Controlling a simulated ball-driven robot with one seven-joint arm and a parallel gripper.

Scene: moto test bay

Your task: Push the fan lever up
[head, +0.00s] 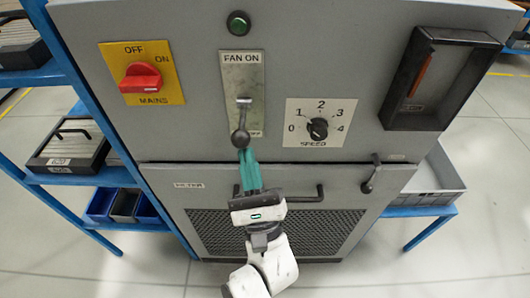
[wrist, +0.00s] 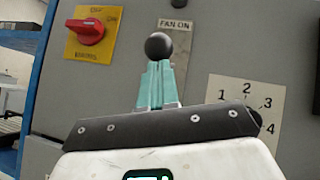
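The fan lever (head: 240,137) is a short metal stem with a dark ball knob. It sits on a pale plate (head: 242,75) marked FAN ON at the top, and the knob hangs down over the lower label, partly covering it. My gripper (head: 246,153) has teal fingers that lie together, shut, with nothing seen between them. Its tips are right below the knob in the head view. In the wrist view the knob (wrist: 158,46) shows just beyond the fingertips (wrist: 158,66); whether they touch I cannot tell. The stem is mostly hidden in the wrist view.
A red mains switch (head: 141,78) is left of the plate, and a speed dial (head: 319,129) is to the right. A green button (head: 238,23) is above. A dark framed gauge (head: 437,78) protrudes at right. A latch (head: 371,175) and a door handle (head: 304,196) stick out below.

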